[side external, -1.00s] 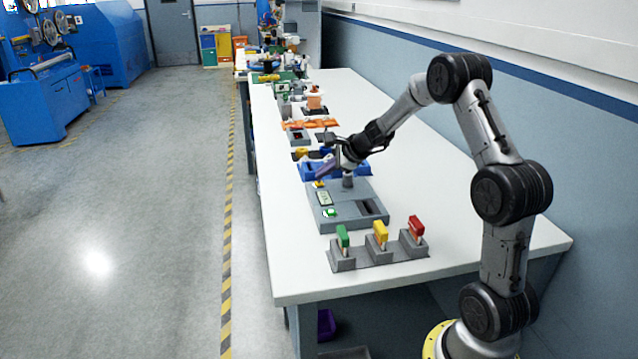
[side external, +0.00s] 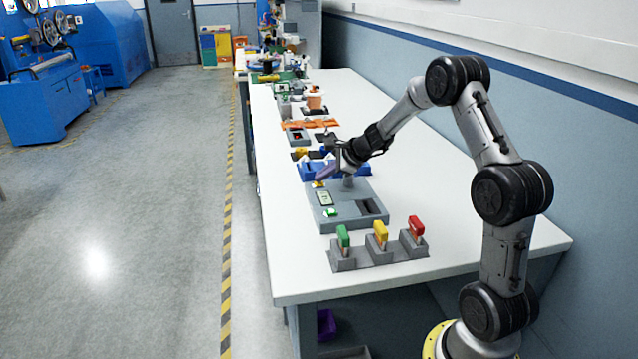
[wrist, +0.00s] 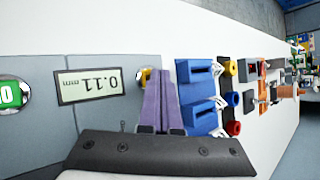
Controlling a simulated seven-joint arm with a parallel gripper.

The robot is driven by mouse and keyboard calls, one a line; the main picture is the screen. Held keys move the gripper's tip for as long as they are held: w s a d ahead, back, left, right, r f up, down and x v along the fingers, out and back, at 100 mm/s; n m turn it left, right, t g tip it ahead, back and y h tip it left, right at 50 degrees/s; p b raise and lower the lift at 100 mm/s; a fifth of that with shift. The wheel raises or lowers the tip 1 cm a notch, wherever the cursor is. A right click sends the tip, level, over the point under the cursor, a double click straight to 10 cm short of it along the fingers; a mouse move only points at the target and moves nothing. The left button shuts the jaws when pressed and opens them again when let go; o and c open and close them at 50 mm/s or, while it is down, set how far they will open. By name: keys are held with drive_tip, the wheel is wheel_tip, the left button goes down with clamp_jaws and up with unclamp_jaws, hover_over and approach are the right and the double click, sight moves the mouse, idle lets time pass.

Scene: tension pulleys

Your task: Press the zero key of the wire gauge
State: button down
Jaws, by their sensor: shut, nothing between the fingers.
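The wire gauge (side external: 349,214) is a flat grey box on the white bench. Its display (wrist: 90,85) reads 0.11 mm, upside down in the wrist view. A green-and-white key (wrist: 11,94) is on one side of the display. A yellow key (wrist: 146,76) is on the other side, partly hidden behind my fingers. In the side view the yellow key (side external: 319,184) is at the gauge's far end. My gripper (wrist: 158,74) is shut and empty, its purple fingers beside or over the yellow key. I cannot tell whether they touch it.
A grey stand (side external: 376,254) with green, yellow and red-handled pieces is in front of the gauge. A blue holder (wrist: 196,95) stands just beyond the gauge. Orange trays (side external: 312,124) and other fixtures lie farther along. The bench right of the gauge is clear.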

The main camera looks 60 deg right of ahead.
sight(323, 183)
drive_tip(key=shift+f, duration=0.2)
idle(0.3)
drive_tip(key=shift+r, duration=0.85)
drive_tip(key=shift+r, duration=2.5)
